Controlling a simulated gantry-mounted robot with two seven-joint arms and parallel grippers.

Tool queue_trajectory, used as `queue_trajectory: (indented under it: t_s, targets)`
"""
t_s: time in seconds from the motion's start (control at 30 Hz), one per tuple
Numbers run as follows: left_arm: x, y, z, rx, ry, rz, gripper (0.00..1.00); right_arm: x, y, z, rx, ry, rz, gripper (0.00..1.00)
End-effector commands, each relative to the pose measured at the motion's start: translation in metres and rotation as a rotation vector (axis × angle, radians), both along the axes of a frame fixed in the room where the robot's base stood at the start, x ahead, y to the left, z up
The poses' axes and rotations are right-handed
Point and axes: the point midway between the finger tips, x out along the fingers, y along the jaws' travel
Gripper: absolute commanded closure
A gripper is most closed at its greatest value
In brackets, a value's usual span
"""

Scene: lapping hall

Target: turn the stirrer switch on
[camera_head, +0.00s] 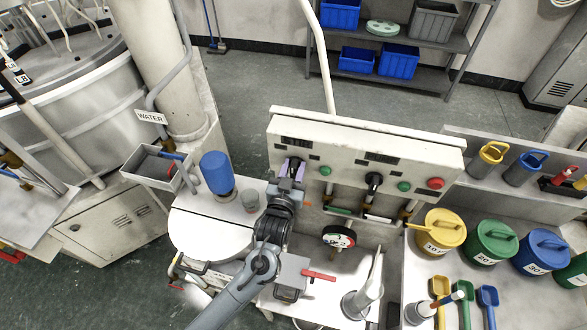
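A cream control panel (340,152) stands in the middle, with dark labels too small to read. It has two black rotary switches: one at the left, mostly hidden behind my gripper, and one in the middle (374,180). I cannot tell from the labels which is the stirrer switch. My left gripper (291,170) is up against the panel's left end, its pale purple fingers on either side of the dark left switch. Whether the fingers press on the switch is unclear. My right gripper is not in view.
Green buttons (325,171) and a red button (436,183) sit on the panel. A round gauge (338,237) is below it. Coloured lidded pots (442,231) stand at right.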

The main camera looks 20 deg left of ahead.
Motion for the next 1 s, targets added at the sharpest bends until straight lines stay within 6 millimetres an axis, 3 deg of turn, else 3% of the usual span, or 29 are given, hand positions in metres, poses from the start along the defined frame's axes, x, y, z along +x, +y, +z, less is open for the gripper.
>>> queue_trajectory:
  t_s: [0.03, 0.2, 0.63, 1.0]
  targets:
    - [0.000, 0.000, 0.000, 0.000, 0.000, 0.000, 0.74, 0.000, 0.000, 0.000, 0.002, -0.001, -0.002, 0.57]
    - [0.000, 0.000, 0.000, 0.000, 0.000, 0.000, 1.00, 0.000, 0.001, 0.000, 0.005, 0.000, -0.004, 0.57]
    - [0.000, 0.000, 0.002, 0.068, 0.008, 0.000, 1.00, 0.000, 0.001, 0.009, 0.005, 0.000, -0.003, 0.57]
    - [0.000, -0.002, 0.004, 0.348, 0.040, 0.000, 1.00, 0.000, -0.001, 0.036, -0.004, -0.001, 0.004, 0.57]
